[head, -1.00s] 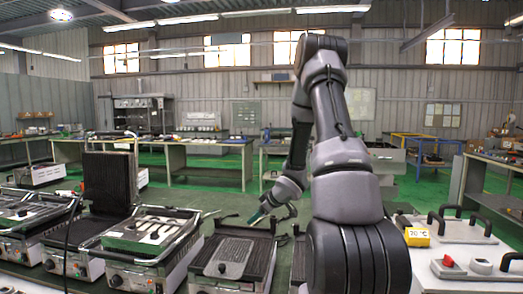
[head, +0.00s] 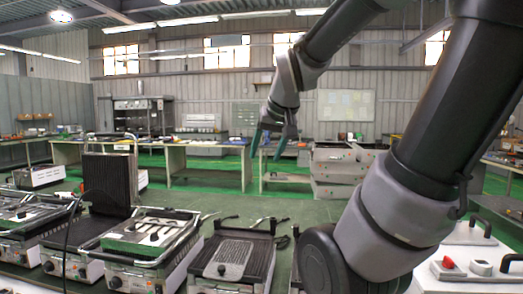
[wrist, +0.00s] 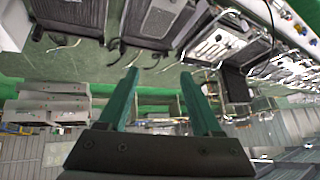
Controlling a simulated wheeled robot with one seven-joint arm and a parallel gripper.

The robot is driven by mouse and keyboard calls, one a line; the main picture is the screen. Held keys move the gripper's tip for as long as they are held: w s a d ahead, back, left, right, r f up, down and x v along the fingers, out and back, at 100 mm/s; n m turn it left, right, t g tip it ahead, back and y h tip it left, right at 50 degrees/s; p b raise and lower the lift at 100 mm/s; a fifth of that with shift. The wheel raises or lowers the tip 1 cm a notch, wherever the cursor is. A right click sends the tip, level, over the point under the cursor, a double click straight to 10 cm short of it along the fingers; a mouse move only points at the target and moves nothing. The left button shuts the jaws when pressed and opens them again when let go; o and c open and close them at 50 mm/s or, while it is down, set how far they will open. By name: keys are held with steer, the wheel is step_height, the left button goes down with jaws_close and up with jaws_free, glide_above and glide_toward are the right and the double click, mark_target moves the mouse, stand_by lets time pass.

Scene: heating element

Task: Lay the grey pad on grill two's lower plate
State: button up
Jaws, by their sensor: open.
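The grey pad (head: 236,257), a thin ribbed rectangle, lies flat on the dark ridged lower plate (head: 208,261) of the open grill at bottom centre in the head view. I cannot read a number on this grill. My gripper (head: 268,146) is raised well above and behind that grill, apart from the pad. Its two green fingers are spread with nothing between them, as the wrist view (wrist: 160,75) also shows. The grill's right side is close to my arm in the picture.
Left of it stand a grill with a green-and-steel top (head: 150,232) and one with its dark lid raised (head: 108,184). A white unit with a red knob (head: 448,262) is at right, partly behind my arm. Workbenches (head: 205,160) stand behind; green floor lies between.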

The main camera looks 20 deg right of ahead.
steer(key=s+a+r+m+y, duration=0.1)
steer(key=s+a+y, duration=0.1)
steer(key=s+a, duration=0.2)
steer(key=s, duration=0.2)
steer(key=shift+s+a+r, duration=0.15)
steer(key=shift+s+r, duration=0.15)
stand_by(0.8)
